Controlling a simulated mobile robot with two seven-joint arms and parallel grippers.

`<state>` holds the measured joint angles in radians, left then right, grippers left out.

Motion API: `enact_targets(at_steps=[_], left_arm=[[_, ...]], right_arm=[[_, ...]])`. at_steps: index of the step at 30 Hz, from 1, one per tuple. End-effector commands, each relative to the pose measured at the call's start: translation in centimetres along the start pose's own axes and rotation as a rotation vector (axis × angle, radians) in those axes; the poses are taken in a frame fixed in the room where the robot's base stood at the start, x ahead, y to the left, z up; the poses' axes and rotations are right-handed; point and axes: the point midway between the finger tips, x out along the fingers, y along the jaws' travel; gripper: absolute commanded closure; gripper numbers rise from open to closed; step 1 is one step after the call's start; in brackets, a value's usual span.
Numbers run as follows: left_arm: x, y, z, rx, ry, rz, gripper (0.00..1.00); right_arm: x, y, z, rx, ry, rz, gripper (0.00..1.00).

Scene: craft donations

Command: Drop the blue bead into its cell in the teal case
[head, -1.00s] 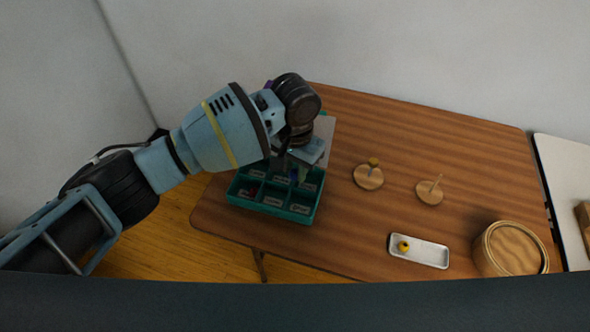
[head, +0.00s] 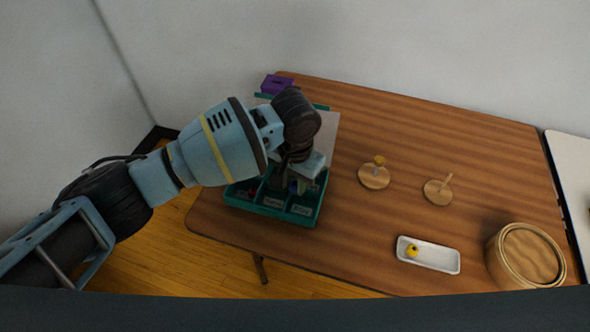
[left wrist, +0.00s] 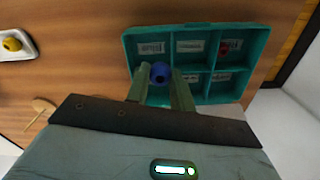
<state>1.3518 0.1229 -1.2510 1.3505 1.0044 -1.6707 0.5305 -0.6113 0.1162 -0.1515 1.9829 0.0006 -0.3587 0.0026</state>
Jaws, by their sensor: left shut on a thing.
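The teal case (head: 268,211) stands near the left end of the wooden table. Its open cells carry small labels, and it also shows in the left wrist view (left wrist: 199,28). My left gripper (head: 297,186) is over the right part of the case in the head view. In the left wrist view the left gripper (left wrist: 160,84) is shut on the blue bead (left wrist: 161,73). There the bead appears over the lower left cell; its exact height above the cell floor is hard to tell. A red bead (left wrist: 232,46) lies in the upper right cell. My right gripper is not in view.
A white tray (head: 440,259) holds a yellow bead (head: 412,252). Two round peg stands (head: 374,179) (head: 437,194) stand mid-table, the left with a yellowish bead on top. A round wooden box (head: 525,257) is at right. A purple block (head: 276,84) is at the back.

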Motion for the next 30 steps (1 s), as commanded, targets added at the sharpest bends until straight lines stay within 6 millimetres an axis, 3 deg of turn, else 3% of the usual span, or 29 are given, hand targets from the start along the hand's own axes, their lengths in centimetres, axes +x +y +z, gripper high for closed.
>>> enact_targets(at_steps=[3,12,13,18,26,30], left_arm=[[1.0,0.0,0.0,-0.001,-0.001,0.001,0.98],[0.8,0.0,-0.1,-0.001,0.004,-0.001,0.98],[0.8,0.0,-0.1,-0.001,0.004,-0.001,0.73],[0.9,0.0,-0.1,-0.001,0.003,-0.001,0.51],[0.8,0.0,-0.1,-0.001,0.003,-0.001,0.51],[-0.2,0.0,-0.1,0.000,0.006,-0.001,0.51]], right_arm=[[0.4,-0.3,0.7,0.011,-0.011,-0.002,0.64],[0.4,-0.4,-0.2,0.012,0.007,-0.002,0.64],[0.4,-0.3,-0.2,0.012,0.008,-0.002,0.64],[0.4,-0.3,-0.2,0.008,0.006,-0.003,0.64],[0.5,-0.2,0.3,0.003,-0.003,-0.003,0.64],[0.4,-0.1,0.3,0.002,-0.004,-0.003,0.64]])
